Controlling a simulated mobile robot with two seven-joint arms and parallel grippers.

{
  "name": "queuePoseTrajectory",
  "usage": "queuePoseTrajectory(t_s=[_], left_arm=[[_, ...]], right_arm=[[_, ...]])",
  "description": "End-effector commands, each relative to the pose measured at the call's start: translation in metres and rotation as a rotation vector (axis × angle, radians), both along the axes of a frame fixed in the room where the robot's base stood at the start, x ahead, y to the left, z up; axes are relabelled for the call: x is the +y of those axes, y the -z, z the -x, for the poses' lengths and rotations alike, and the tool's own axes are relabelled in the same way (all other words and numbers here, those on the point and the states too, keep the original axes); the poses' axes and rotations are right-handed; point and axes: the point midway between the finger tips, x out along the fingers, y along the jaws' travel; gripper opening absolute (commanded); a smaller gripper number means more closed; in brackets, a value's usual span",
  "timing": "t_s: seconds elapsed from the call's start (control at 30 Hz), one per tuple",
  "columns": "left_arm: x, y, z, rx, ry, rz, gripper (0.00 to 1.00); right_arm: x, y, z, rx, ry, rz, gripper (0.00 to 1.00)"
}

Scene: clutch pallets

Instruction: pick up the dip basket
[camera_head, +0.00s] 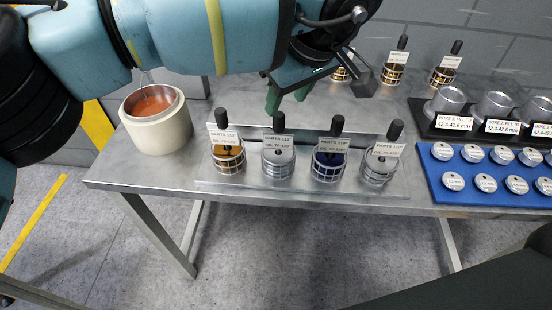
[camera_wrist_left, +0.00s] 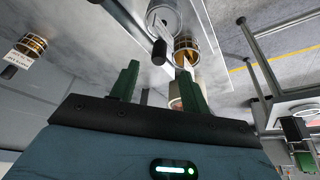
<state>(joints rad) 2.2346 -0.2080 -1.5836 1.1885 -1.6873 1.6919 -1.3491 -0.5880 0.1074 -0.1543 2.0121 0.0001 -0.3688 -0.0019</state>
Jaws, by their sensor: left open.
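Several dip baskets with black upright handles and white labels stand in a front row on the grey metal table: gold (camera_head: 229,158), silver-grey (camera_head: 278,160), dark blue (camera_head: 328,166) and clear metal (camera_head: 378,166). More gold baskets (camera_head: 392,73) stand at the back. I cannot tell which one the task means. My left gripper (camera_head: 288,97) is open and empty, above and behind the front row. In the left wrist view, a gold basket (camera_wrist_left: 187,50) and a silver one (camera_wrist_left: 163,17) lie beyond the green fingers (camera_wrist_left: 158,85). My right gripper is not in view.
A cream pot (camera_head: 158,136) of orange liquid stands at the table's left end. At right are a blue tray (camera_head: 435,184) of metal discs and a black stand (camera_head: 424,112) with metal cups. Bare table (camera_head: 240,97) lies behind the front row.

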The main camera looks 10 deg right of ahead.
Motion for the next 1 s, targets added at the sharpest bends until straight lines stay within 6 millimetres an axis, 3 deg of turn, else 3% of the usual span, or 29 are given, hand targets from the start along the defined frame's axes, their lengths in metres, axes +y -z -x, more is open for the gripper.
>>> queuePoseTrajectory(t_s=[0.33,1.0], left_arm=[[-0.005,-0.001,0.005,-0.018,-0.052,-0.007,0.47],[0.005,0.041,-0.015,-0.017,-0.052,-0.006,0.47]], right_arm=[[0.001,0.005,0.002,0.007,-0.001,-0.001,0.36],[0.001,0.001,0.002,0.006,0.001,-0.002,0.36]])
